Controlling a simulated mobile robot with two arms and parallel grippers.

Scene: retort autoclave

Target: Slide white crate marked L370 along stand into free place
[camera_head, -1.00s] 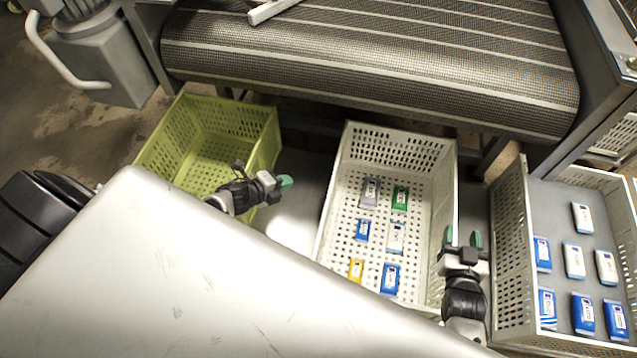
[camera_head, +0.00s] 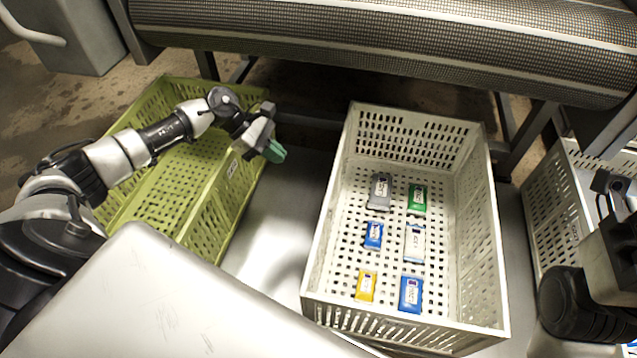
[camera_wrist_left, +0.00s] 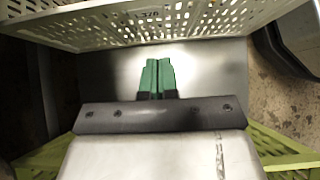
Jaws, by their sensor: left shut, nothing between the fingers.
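A white crate (camera_head: 478,245) with several small packets inside stands in the middle of the stand in the head view. Its side wall also crosses the top of the left wrist view (camera_wrist_left: 110,25). My left gripper (camera_head: 274,152) is shut and empty, above the strip of bare stand (camera_head: 285,215) between this crate and the green crate. Its green fingertips (camera_wrist_left: 157,75) are together in the left wrist view, apart from the white wall. My right gripper (camera_head: 608,190) is partly seen at the right edge; its fingers are unclear.
A yellow-green crate (camera_head: 215,215) stands left of the bare strip, partly under my left arm. Another white crate (camera_head: 552,205) stands at the right, partly hidden by my right arm. A mesh conveyor (camera_head: 380,45) runs behind the crates. Bare stand also shows right of the middle crate.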

